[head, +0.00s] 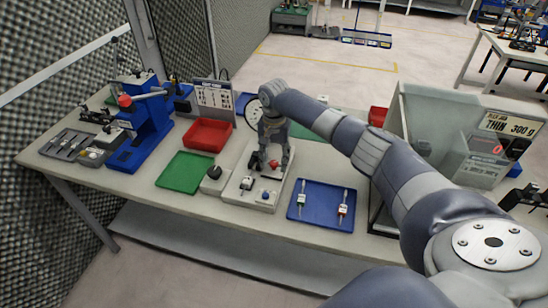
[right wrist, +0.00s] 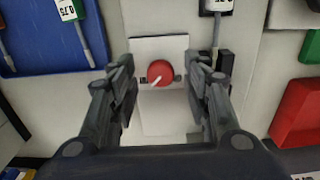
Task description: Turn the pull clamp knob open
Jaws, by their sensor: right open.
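The pull clamp knob (right wrist: 160,73) is round and red with a white pointer line. It sits on a white square plate, and in the head view it is a small red spot (head: 273,163) on a pale fixture board (head: 235,194). My right gripper (head: 273,165) points down over the board from above. In the right wrist view my right gripper (right wrist: 161,80) is open, one finger on each side of the knob, with a visible gap on both sides. The white pointer slants down and left there. My left gripper is not in view.
A blue tray (head: 322,222) with two screwdrivers lies right of the board. Green (head: 185,172) and red (head: 207,135) trays and a blue press (head: 149,125) stand left. A dial gauge (head: 253,113) stands behind the gripper. A grey-walled box (head: 430,110) stands at the right.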

